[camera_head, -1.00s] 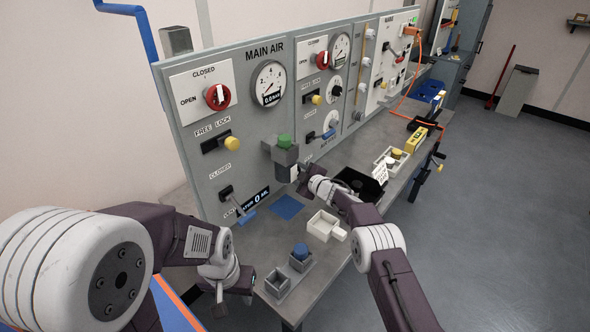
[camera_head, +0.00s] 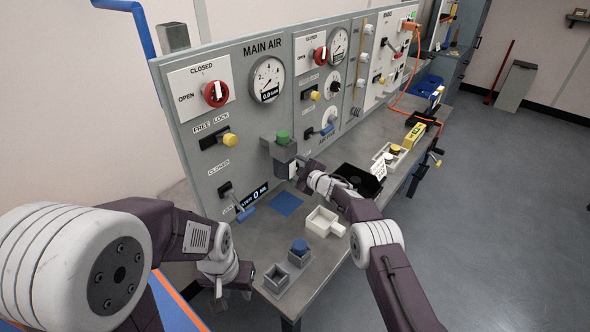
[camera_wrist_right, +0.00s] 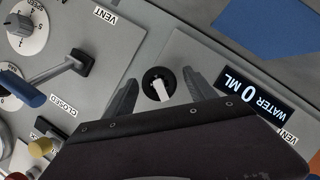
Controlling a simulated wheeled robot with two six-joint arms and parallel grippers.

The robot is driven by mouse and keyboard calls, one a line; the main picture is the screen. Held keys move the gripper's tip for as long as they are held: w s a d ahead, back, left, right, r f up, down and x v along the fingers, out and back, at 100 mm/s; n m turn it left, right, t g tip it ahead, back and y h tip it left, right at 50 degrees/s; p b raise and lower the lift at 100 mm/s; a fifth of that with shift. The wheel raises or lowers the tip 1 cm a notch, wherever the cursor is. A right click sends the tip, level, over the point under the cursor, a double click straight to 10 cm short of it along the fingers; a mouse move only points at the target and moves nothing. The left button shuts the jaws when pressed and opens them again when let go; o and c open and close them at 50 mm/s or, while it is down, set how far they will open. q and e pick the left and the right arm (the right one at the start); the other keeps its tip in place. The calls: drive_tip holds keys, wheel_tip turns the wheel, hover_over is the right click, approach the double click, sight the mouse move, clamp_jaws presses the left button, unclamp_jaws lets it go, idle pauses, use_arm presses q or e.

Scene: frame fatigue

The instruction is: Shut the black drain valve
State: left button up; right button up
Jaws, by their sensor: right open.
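A round black valve knob (camera_wrist_right: 157,85) with a white pointer sits on the grey panel in the right wrist view. I take it for the drain valve; it lies beside the "WATER 0 ML" display (camera_wrist_right: 254,101). The fingers of my right gripper (camera_wrist_right: 160,93) are open, one on each side of the knob; I cannot tell whether they touch it. In the head view my right gripper (camera_head: 303,174) is at the panel's lower part, and I cannot make out the knob there. My left gripper (camera_head: 234,288) hangs low at the bench's left end; its finger opening is unclear.
A blue-handled lever (camera_wrist_right: 50,80) is close by on the panel. A green-topped unit (camera_head: 282,140) projects near my right gripper. The bench holds a white tray (camera_head: 322,222), a blue-topped block (camera_head: 299,249) and a black tray (camera_head: 352,176).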

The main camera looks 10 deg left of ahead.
drive_tip(key=shift+d, duration=0.1)
drive_tip(key=v, duration=0.9)
